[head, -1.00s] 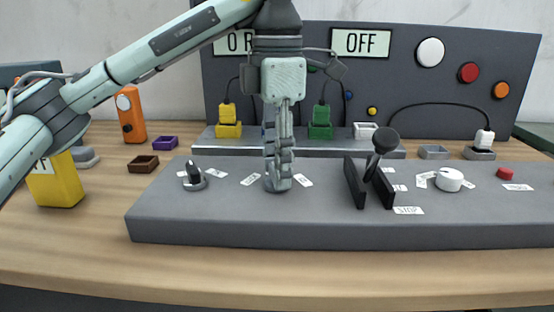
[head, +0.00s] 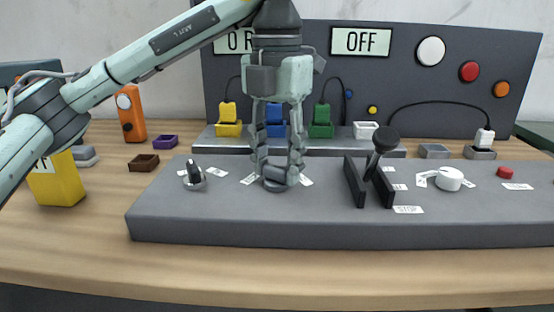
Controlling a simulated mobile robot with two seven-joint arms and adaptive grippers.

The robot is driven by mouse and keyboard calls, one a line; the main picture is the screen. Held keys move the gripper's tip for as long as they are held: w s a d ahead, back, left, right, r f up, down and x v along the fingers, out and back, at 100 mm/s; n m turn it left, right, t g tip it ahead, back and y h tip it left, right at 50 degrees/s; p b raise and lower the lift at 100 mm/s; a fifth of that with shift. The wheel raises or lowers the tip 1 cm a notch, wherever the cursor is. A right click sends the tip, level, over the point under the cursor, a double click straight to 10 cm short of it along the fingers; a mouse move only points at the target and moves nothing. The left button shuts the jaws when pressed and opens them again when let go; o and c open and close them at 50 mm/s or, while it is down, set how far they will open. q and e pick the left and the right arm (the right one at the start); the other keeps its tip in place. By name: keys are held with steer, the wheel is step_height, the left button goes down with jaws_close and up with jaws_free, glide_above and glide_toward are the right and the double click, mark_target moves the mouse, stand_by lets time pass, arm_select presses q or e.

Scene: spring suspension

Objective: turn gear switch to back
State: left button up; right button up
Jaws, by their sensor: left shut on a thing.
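A low round grey switch (head: 277,185) sits on the sloped grey panel (head: 320,222), with small white labels on both sides, too small to read. My left gripper (head: 278,177) points straight down on it, one finger on each side, shut on the switch. The fingers hide part of the switch. A black lever with a ball knob (head: 385,139) stands to the right between two black guides, above a STOP label. My right gripper is not in view.
On the panel are a small black-topped knob (head: 194,177) at left, a white dial (head: 450,178) and a red button (head: 505,172) at right. Yellow (head: 228,125), blue (head: 275,123) and green (head: 320,125) plugs stand behind. An OFF display (head: 361,41) is on the back board.

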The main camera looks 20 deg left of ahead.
mark_target(277, 166)
arm_select(q)
steer(key=shift+r, duration=0.1)
stand_by(0.4)
steer(key=o, duration=1.2)
steer(key=shift+c, duration=0.2)
step_height(277, 166, up, 12)
